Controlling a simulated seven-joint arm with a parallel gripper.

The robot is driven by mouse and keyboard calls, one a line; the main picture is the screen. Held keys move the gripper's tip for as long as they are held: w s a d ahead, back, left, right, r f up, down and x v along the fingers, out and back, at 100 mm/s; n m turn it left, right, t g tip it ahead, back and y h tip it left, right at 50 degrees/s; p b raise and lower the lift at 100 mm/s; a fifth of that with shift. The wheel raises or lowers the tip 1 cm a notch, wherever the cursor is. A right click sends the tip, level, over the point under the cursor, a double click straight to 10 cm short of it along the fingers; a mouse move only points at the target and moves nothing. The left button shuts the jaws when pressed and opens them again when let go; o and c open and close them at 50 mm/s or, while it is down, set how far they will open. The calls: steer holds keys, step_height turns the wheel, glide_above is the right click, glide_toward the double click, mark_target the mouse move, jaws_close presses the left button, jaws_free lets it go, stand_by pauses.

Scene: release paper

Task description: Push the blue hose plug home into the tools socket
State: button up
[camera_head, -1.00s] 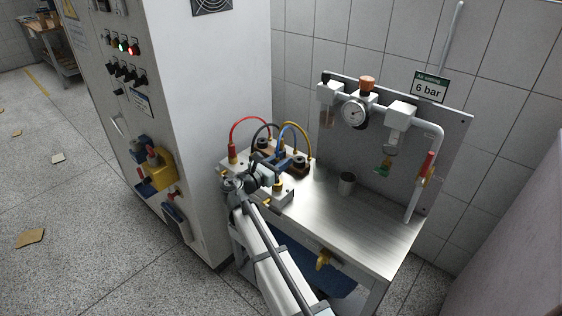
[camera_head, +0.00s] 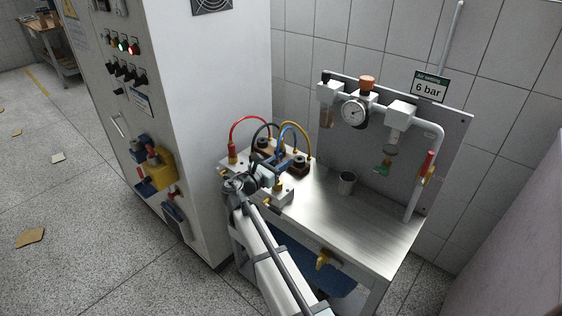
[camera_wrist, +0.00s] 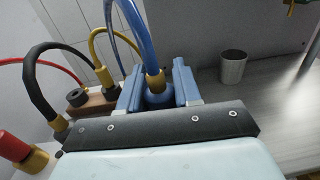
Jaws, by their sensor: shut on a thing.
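The blue hose (camera_wrist: 138,38) arches up and ends in a plug with a brass collar (camera_wrist: 155,80) and a rounded blue body (camera_wrist: 158,97). My gripper (camera_wrist: 158,92) is shut on this plug, one blue finger on each side. In the head view my gripper (camera_head: 278,162) is above the white socket block (camera_head: 284,196) on the bench. A brass fitting (camera_head: 278,184) shows just below the gripper. The plug's lower end is hidden in both views, so I cannot tell how it sits in the tools socket. I cannot read a socket label.
Red (camera_head: 246,119), black (camera_wrist: 37,62) and yellow (camera_head: 305,134) hoses arch close around my gripper. A brown block with dark round caps (camera_head: 298,168) stands behind. A metal cup (camera_head: 346,182) stands to the right. The bench's right front (camera_head: 365,225) is clear.

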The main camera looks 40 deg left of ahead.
steer(key=shift+f, duration=1.45)
steer(key=o, duration=1.1)
steer(key=shift+o, duration=0.2)
steer(key=s, duration=1.3)
steer(key=shift+s+a, duration=0.35)
steer(key=shift+s, duration=0.05)
